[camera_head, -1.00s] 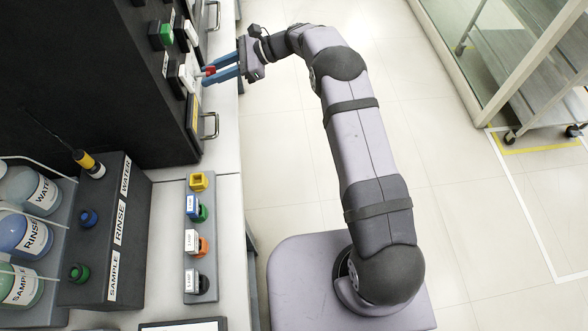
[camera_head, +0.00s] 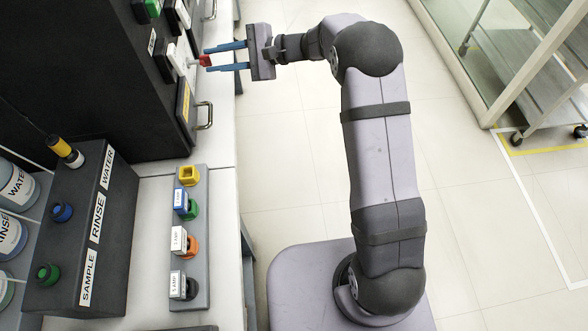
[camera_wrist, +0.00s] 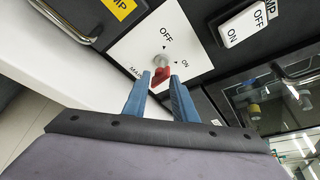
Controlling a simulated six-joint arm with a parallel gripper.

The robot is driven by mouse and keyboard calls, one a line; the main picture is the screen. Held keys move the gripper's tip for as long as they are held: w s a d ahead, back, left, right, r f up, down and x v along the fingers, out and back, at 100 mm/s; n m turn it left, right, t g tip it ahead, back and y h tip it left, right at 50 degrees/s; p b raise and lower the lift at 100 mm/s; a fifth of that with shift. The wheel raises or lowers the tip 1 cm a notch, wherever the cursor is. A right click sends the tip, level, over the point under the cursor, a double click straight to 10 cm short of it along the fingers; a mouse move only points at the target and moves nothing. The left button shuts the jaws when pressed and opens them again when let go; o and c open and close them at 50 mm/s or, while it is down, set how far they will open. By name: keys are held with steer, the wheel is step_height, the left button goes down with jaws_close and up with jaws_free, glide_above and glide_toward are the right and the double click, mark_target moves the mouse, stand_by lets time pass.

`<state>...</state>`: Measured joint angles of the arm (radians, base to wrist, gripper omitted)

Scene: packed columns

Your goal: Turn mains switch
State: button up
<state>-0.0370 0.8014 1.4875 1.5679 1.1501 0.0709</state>
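The mains switch is a red handle (camera_wrist: 162,75) on a silver shaft, on a white plate (camera_wrist: 143,46) marked OFF and ON. In the head view the red handle (camera_head: 205,61) sticks out from the dark cabinet's front. My gripper (camera_head: 208,60) is open, with its two blue fingers level and apart. The fingertips are just off the handle, one on each side of its line, and hold nothing. The wrist view shows the handle between and beyond the fingertips (camera_wrist: 160,82). I cannot tell for sure which mark the handle points at.
A white rocker switch (camera_wrist: 243,23) sits beside the mains plate. A metal pull handle (camera_head: 205,116) sticks out below. The bottle rack box (camera_head: 84,230) and a strip of coloured fuses (camera_head: 190,235) stand on the bench.

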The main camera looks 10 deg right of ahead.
steer(key=s+d+f+n+g+h, duration=0.3)
steer(key=s+d+f+h, duration=0.1)
steer(key=s+d+f, duration=0.4)
steer(key=s+d+f+n+g+h+b, duration=0.1)
steer(key=s+d+f+n+g+h, duration=0.2)
steer(key=s+d+f+h, duration=0.2)
steer(key=shift+s+d+f, duration=1.65)
steer(key=shift+s+f, duration=1.85)
steer(key=shift+s, duration=0.85)
